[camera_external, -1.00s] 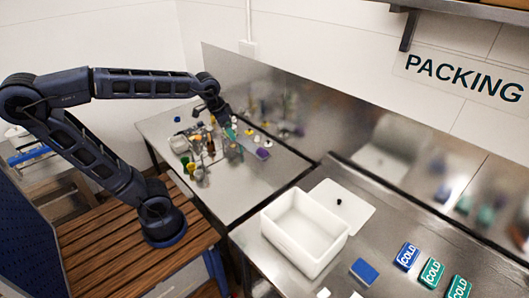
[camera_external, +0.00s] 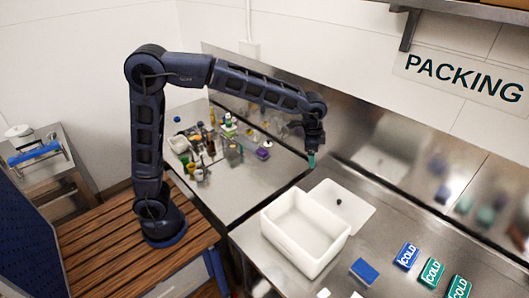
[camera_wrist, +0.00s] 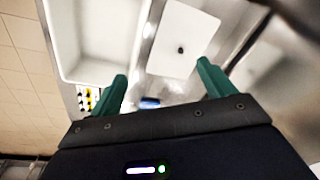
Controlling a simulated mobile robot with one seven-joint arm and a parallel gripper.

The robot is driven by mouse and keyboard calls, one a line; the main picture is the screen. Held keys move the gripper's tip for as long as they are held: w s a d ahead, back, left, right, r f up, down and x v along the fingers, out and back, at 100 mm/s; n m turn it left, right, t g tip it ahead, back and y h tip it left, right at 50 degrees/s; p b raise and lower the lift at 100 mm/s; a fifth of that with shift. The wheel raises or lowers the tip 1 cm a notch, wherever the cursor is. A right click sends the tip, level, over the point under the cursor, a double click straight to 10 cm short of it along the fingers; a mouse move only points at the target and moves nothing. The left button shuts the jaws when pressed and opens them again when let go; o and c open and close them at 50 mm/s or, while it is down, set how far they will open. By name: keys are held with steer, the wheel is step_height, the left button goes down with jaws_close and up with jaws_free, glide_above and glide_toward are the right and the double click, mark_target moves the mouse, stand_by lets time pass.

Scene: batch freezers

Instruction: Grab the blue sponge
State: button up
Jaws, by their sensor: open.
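A blue block with a pale edge, which looks like the blue sponge (camera_external: 364,271), lies flat on the right steel table, in front of the white bin's right corner. My gripper (camera_external: 311,160) hangs above the far left end of that table, near the white lid and well away from the sponge. In the wrist view, its two green fingers (camera_wrist: 160,85) are apart with nothing held between them. A small blurred blue thing (camera_wrist: 149,103) shows between and beyond them; I cannot tell what it is.
An open white bin (camera_external: 276,239) stands left of the sponge. Its lid (camera_external: 350,213) with a black knob lies behind it. One blue COLD pack (camera_external: 407,255) and two green COLD packs (camera_external: 432,272) lie right of the sponge. Bottles crowd the left table (camera_external: 230,185).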

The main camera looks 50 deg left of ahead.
steer(key=w+d+f+m, duration=0.15)
steer(key=d+f, duration=0.35)
steer(key=d, duration=0.6)
steer(key=m+g, duration=0.2)
steer(key=m, duration=0.4)
glide_above(366, 269)
step_height(366, 269, down, 17)
steer(key=shift+n+y, duration=0.25)
steer(key=shift+y, duration=0.05)
steer(key=f, duration=0.5)
steer(key=shift+a+f, duration=0.2)
steer(key=shift+f, duration=0.2)
steer(key=shift+d+f, duration=0.2)
steer(key=shift+f, duration=2.4)
steer(key=shift+c, duration=0.4)
steer(key=c, duration=1)
